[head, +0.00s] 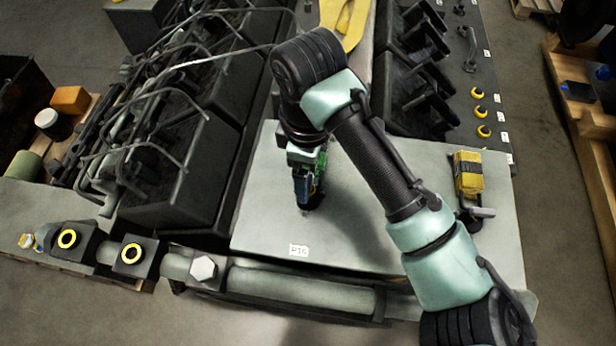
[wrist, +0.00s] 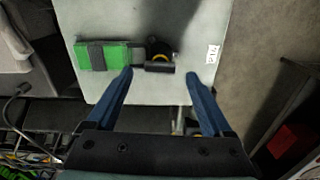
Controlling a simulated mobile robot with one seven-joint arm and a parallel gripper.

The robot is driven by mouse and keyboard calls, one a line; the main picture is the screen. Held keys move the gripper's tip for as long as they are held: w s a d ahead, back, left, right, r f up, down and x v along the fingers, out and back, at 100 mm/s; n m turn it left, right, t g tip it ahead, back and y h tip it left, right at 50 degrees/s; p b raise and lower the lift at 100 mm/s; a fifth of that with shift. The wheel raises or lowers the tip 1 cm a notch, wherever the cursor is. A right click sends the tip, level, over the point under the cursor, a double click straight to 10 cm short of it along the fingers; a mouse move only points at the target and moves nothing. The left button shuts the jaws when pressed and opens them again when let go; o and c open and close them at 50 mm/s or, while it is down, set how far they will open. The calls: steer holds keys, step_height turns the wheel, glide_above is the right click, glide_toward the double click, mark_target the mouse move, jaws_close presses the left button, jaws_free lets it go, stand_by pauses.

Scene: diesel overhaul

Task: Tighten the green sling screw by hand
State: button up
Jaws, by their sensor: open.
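The green sling (wrist: 92,56) is a green block with a dark grey band, lying on a pale grey plate. Beside it is a dark round fitting with a yellow ring (wrist: 160,54) and a short dark bar (wrist: 159,67), seemingly its screw. My gripper (wrist: 159,75) is open, with one blue finger on each side of the bar's near edge and a gap at each side. I cannot tell its height above the bar. In the head view my gripper (head: 304,190) points down over the plate and largely hides the sling; a little green (head: 321,163) shows behind it.
A yellow block with a black band (head: 468,172) and a grey fitting lies at the plate's right. The pale plate (head: 265,215) is bare around the gripper and bears a P16 label (head: 299,251). Dark engine parts (head: 165,150) crowd the left. A grey cylinder (head: 300,289) runs along the front.

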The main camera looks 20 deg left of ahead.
steer(key=n+b, duration=0.2)
steer(key=n, duration=0.3)
steer(key=shift+f, duration=0.15)
steer(key=n+b, duration=0.2)
steer(key=n, duration=0.2)
steer(key=n+b, duration=0.1)
steer(key=n, duration=0.4)
steer(key=shift+n, duration=0.3)
steer(key=n+b, duration=0.1)
steer(key=n, duration=0.1)
steer(key=shift+n, duration=0.4)
steer(key=shift+f+n+b, duration=0.15)
steer(key=shift+n+b, duration=0.15)
steer(key=shift+n, duration=0.2)
step_height(320, 180, down, 4)
steer(key=b, duration=0.3)
steer(key=shift+f, duration=0.2)
jaws_close()
